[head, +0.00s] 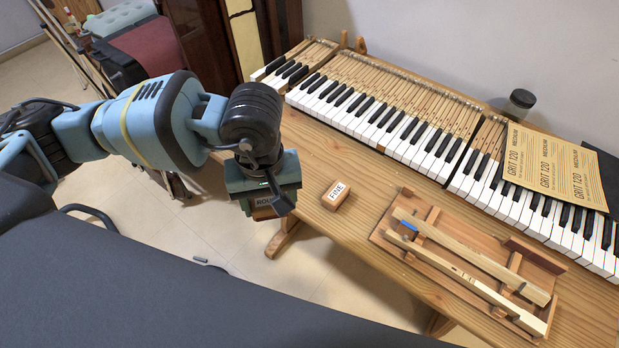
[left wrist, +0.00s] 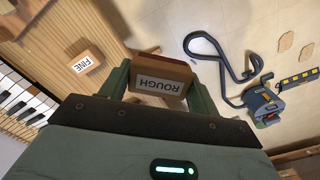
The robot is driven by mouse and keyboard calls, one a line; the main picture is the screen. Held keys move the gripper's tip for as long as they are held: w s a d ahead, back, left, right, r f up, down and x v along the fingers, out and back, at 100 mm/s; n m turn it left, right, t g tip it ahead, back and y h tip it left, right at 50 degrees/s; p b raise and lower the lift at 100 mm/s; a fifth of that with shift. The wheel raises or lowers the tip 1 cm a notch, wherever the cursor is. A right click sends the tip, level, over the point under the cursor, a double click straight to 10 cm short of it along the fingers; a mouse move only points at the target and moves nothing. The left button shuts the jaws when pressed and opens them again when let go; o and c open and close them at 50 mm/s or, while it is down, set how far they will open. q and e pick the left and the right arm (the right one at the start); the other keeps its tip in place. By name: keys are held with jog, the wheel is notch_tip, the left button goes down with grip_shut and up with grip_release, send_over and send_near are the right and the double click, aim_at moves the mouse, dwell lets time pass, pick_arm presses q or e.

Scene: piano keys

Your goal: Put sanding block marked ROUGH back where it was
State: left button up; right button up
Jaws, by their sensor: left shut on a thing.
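The sanding block marked ROUGH (left wrist: 160,72) is brown with a white label, and shows between my left gripper's green fingers in the left wrist view. In the head view the ROUGH block (head: 264,211) is mostly hidden by my left gripper (head: 266,200), which is shut on it. My left gripper is at the left of the wooden bench (head: 345,170), above or just past its edge; the height is hard to tell. A second block marked FINE (head: 338,194) lies on the bench to the right of the gripper, apart from it. My right gripper is not in view.
Piano keys (head: 410,135) run along the back of the bench. A wooden jig (head: 470,260) with two pale bars lies at the right. GRIT 120 sandpaper (head: 550,165) covers some keys, near a dark jar (head: 520,103). Bare bench surrounds the FINE block. A vacuum (left wrist: 262,103) stands on the floor.

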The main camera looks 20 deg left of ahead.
pick_arm(q)
jog(key=d+f+n+b, duration=0.5)
jog(key=d+f+n, duration=0.1)
jog(key=n, duration=0.2)
jog(key=shift+w+b, duration=0.3)
jog(key=shift+w, duration=0.1)
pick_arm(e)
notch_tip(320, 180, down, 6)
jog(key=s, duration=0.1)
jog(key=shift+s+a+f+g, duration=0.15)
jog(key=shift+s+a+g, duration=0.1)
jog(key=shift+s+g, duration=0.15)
pick_arm(q)
jog(key=shift+w+a, duration=0.1)
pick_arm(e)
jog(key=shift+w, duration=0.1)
pick_arm(q)
send_over(305, 180)
jog(key=shift+s+f+p, duration=0.25)
jog(key=shift+f+p, duration=0.1)
jog(key=shift+f, duration=0.45)
jog(key=shift+w+f, duration=0.2)
notch_tip(305, 180, down, 3)
jog(key=shift+f, duration=0.1)
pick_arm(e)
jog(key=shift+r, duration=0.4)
